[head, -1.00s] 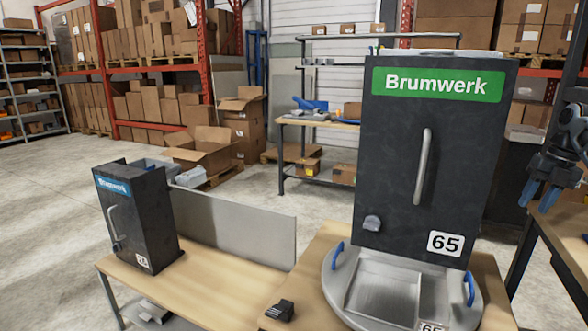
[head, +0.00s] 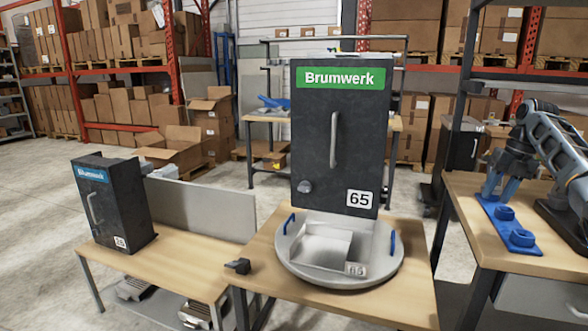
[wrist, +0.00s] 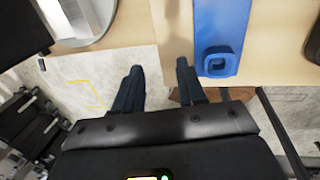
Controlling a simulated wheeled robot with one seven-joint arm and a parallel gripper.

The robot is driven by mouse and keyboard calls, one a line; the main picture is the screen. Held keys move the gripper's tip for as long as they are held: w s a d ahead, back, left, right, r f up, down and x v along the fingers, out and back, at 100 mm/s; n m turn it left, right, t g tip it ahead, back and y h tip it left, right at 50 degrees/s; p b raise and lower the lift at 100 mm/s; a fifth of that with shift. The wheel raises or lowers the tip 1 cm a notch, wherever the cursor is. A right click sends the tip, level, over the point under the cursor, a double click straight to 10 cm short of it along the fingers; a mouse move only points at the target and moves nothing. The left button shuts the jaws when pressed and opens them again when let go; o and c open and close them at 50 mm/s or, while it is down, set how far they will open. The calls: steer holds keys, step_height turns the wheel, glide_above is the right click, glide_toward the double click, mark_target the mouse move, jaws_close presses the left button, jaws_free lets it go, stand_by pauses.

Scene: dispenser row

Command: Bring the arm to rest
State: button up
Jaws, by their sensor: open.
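My gripper (head: 498,189) is at the right in the head view, its blue fingers pointing down near the left part of the right-hand table. In the wrist view my gripper (wrist: 158,76) has its two dark blue fingers spread apart, with nothing between them. A blue plate with raised bosses (head: 512,232) lies on that table, by the fingers in the head view. In the wrist view the blue plate (wrist: 222,35) is to the right of the fingers. I cannot tell how high the fingers are above it.
A smaller Brumwerk dispenser (head: 112,205) is at the left. The right-hand table (head: 478,200) is separated from the middle one by a gap. Open floor (head: 40,190) lies left.

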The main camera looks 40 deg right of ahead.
steer(key=w+a+f+m+t+b, duration=0.2)
steer(key=w+a+f+b, duration=0.1)
steer(key=w+a+f, duration=0.9)
steer(key=w+a+f+m+t+b, duration=0.1)
steer(key=w+a+f+m+b, duration=0.15)
steer(key=w+a+f, duration=0.95)
steer(key=a+f+m+t+b, duration=0.35)
steer(key=a+f+m, duration=0.25)
steer(key=a+f, duration=1.1)
steer(key=s+a+f+m+t+h+b, duration=0.1)
steer(key=s+a+f+m+b, duration=0.1)
steer(key=s+a, duration=0.35)
steer(key=s+a+f+m+h+b, duration=0.1)
steer(key=s+a+f+m+b, duration=0.15)
steer(key=a, duration=0.65)
steer(key=s+a+m+t+b, duration=0.1)
steer(key=s+a+m+b, duration=0.1)
steer(key=s+a, duration=0.35)
steer(key=s+a+m+t+b, duration=0.1)
steer(key=s+a+m, duration=0.2)
steer(key=s, duration=0.5)
steer(key=s+a+r+m+t+y+b, duration=0.1)
steer(key=s+r+m+t+b, duration=0.4)
steer(key=s+r, duration=1)
step_height(320, 180, up, 17)
steer(key=s+n+g+p, duration=0.1)
steer(key=s+p, duration=0.1)
steer(key=p, duration=1.5)
steer(key=shift+a+g, duration=0.15)
steer(key=shift+g, duration=0.2)
